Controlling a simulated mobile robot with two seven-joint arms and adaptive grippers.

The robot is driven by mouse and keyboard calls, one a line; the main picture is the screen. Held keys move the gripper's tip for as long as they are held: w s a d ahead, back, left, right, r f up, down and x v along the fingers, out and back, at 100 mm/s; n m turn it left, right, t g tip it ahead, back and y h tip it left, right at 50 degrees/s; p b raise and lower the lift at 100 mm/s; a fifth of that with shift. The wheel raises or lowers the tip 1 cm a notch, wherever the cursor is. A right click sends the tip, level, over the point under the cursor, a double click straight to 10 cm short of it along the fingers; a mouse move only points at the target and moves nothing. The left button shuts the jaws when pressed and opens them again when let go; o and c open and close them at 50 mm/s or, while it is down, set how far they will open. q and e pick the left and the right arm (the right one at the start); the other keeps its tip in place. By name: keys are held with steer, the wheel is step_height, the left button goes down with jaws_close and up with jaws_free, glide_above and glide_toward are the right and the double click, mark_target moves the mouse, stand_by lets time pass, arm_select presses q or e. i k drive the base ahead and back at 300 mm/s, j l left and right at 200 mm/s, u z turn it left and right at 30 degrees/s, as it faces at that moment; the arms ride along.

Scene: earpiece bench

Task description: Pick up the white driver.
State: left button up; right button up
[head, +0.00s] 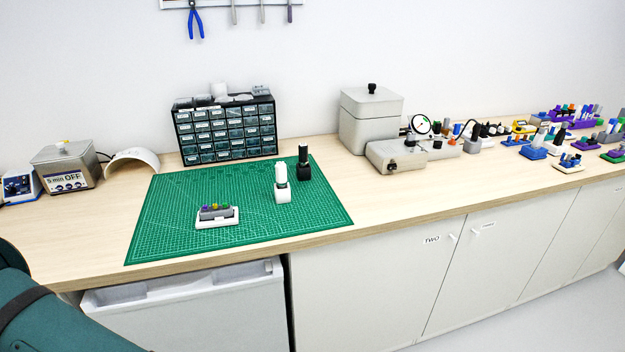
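An upright white item, which looks like the white driver (282,183), stands on the green cutting mat (160,225), right of its middle. It has a white top, a dark green band and a wider white lower part; I cannot tell whether that lower part is a separate stand. A similar black upright item (303,163) stands just behind it to the right. Neither of my grippers is in view. A teal part at the lower left looks like mine.
A small white tray (217,222) with grey and coloured pieces lies left on the mat. A black drawer cabinet (225,129) stands behind the mat, a grey box (370,119) to the right. Several coloured holders crowd the far right. The mat's front is clear.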

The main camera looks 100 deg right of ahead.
mark_target(280, 167)
steer(key=z, duration=2.9)
steer(key=i+j+z, duration=0.1)
steer(key=j+z, duration=0.2)
steer(key=z, duration=0.15)
steer(key=i+j+z, duration=0.1)
steer(key=j+z, duration=0.35)
steer(key=l, duration=0.1)
